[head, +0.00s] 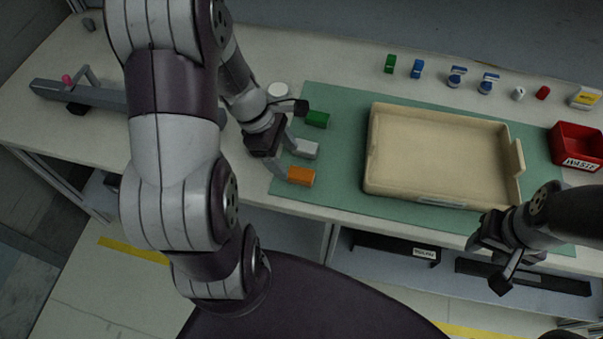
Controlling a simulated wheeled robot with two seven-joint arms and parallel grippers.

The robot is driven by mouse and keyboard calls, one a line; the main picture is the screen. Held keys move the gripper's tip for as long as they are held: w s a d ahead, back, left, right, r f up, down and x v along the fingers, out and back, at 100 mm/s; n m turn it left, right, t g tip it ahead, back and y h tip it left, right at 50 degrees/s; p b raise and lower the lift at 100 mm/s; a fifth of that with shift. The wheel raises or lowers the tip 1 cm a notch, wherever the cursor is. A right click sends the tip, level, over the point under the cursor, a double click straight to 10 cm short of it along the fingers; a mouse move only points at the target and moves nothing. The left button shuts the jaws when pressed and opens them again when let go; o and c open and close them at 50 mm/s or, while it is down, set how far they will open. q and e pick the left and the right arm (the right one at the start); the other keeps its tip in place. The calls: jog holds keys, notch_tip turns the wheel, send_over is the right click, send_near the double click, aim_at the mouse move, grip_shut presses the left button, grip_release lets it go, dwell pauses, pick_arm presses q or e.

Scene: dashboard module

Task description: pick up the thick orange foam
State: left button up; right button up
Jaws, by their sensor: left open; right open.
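The orange foam block (301,176) lies at the left front of the green mat, near the table's front edge. A white-grey block (305,149) and a green block (317,119) lie behind it in a rough row. My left gripper (285,158) is open, just left of the white-grey and orange blocks, with a finger close to the orange block's left end. I cannot tell whether it touches. My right gripper (492,270) is open and empty at the table's front edge on the right, away from the blocks.
A beige tray (377,150) stands on the green mat (341,185). A red waste bin (577,149) is at the right. Several small items line the back, including a blue one (417,68). A grey fixture (100,97) is at the left. A white round item (278,90) sits behind my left gripper.

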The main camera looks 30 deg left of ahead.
aim_at(299, 173)
pick_arm(q)
jog(key=x, duration=0.4)
jog(key=b+x, duration=0.1)
jog(key=x, duration=0.1)
jog(key=shift+w+d+f, duration=0.2)
jog(key=shift+w+f, duration=0.25)
jog(key=shift+f, duration=0.1)
jog(key=c, duration=1.1)
